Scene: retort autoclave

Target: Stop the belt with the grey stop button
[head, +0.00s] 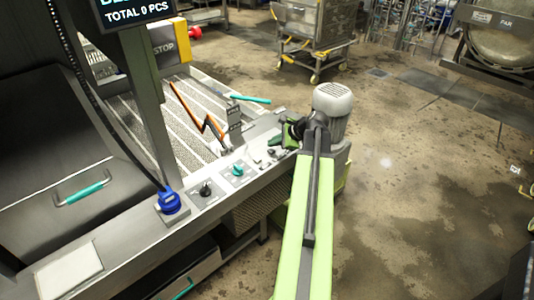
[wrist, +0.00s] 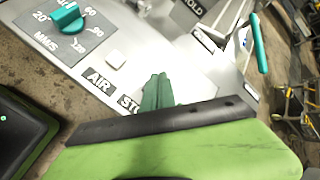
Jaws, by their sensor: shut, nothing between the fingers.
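My gripper (head: 291,131) is over the far right end of the sloping metal control panel (head: 130,225). In the wrist view its green fingers (wrist: 157,92) are together, with nothing held. The fingers cover part of a black label reading "STO" (wrist: 130,104) and the panel just above it. No grey stop button can be made out there; the fingers hide that spot. I cannot tell whether the fingertips touch the panel. Left of it are an "AIR" label (wrist: 100,81) and a pale square button (wrist: 116,59).
A teal speed knob (wrist: 67,17) marked MM/S is on the panel. A black knob (head: 205,189) and a blue device (head: 170,202) sit further left. Open floor lies right.

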